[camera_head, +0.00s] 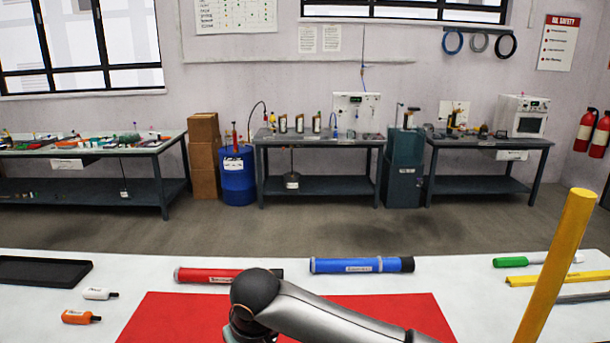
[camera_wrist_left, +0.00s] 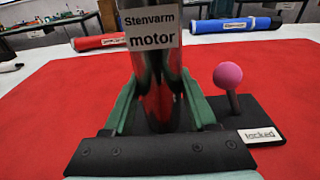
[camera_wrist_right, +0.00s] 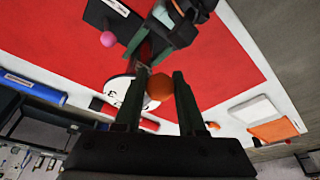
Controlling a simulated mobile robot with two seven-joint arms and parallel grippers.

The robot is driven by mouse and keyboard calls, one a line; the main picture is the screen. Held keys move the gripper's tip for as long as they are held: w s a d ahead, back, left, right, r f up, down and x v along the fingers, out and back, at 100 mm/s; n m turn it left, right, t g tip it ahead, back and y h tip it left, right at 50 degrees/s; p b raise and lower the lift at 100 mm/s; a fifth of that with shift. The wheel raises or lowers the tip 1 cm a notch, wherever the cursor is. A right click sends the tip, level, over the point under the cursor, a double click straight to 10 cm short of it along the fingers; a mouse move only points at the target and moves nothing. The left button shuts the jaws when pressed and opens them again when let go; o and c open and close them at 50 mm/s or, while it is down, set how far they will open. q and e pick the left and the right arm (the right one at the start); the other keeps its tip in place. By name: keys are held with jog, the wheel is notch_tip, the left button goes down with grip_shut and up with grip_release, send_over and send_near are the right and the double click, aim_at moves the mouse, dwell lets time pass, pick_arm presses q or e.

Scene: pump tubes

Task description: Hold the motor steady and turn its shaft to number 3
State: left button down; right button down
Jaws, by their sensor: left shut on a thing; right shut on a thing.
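The motor (camera_wrist_left: 155,85) is a shiny metal cylinder with a white "Stenvarm motor" label, upright in the left wrist view. My left gripper (camera_wrist_left: 163,115) is shut around its lower body with green-lined fingers. Beside it, a pink-knobbed lever (camera_wrist_left: 228,76) stands on a black base with a tag reading "locked" (camera_wrist_left: 260,135). In the right wrist view, my right gripper (camera_wrist_right: 157,92) is shut on the orange hexagonal shaft end (camera_wrist_right: 160,87). Behind its fingers is a white dial (camera_wrist_right: 116,90), partly covered; a "3" shows on it. The pointer cannot be made out.
A red mat (camera_head: 150,318) lies on the white table. A red tube (camera_head: 207,275) and a blue tube (camera_head: 360,265) lie behind it. A yellow pole (camera_head: 558,262) stands at right.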

jog(key=shift+f, duration=0.15)
jog(key=shift+a+f+m+h, duration=0.1)
jog(key=shift+a+m+h, duration=0.3)
jog(key=shift+m, duration=0.5)
jog(key=shift+a, duration=0.15)
jog(key=shift+a+f+m, duration=0.1)
jog(key=shift+a+m, duration=0.35)
jog(key=shift+m, duration=0.35)
jog(key=shift+w+a+m+t+h, duration=0.2)
jog(key=shift+a+m+t+h, duration=0.15)
jog(key=shift+a+m, duration=0.35)
jog(key=shift+d, duration=0.15)
